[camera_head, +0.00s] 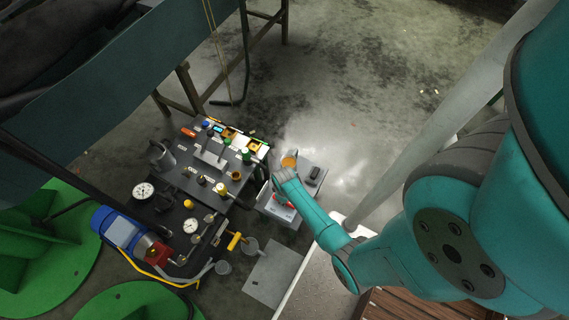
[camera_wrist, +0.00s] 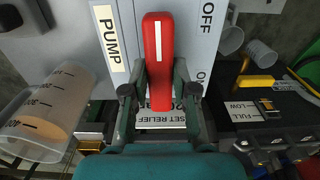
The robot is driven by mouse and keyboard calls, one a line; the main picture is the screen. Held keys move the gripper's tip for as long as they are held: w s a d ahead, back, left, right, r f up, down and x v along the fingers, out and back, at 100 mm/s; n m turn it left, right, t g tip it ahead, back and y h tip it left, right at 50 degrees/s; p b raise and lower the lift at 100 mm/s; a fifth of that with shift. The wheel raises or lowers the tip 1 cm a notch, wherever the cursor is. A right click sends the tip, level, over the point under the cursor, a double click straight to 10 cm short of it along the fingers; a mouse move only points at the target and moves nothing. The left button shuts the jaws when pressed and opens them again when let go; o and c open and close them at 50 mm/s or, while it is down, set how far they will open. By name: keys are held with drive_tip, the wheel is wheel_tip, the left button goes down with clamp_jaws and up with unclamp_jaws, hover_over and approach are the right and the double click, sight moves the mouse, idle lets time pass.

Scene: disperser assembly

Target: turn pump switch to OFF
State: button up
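The red pump switch handle (camera_wrist: 159,45), with a white line along it, fills the top middle of the wrist view. It stands upright in the picture, between a PUMP label (camera_wrist: 109,40) on the left and the OFF mark (camera_wrist: 207,17) at upper right. An ON mark (camera_wrist: 201,76) shows partly at lower right. My gripper (camera_wrist: 161,72) has a finger on each side of the handle's lower half, close against it, and looks shut on it. In the head view my gripper (camera_head: 282,184) is over the light grey switch box (camera_head: 268,205); the handle is mostly hidden there.
A graduated beaker (camera_wrist: 48,108) with brownish content is just left of my gripper. A label reading RELIEF (camera_wrist: 160,117) lies below the handle. In the head view, the dark equipment bench (camera_head: 165,215) with gauges and valves is to the left. Open floor (camera_head: 370,90) lies behind.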

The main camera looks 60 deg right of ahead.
drive_tip(key=o, duration=0.4)
drive_tip(key=shift+o, duration=0.2)
wheel_tip(320, 180, up, 12)
idle(0.4)
idle(0.4)
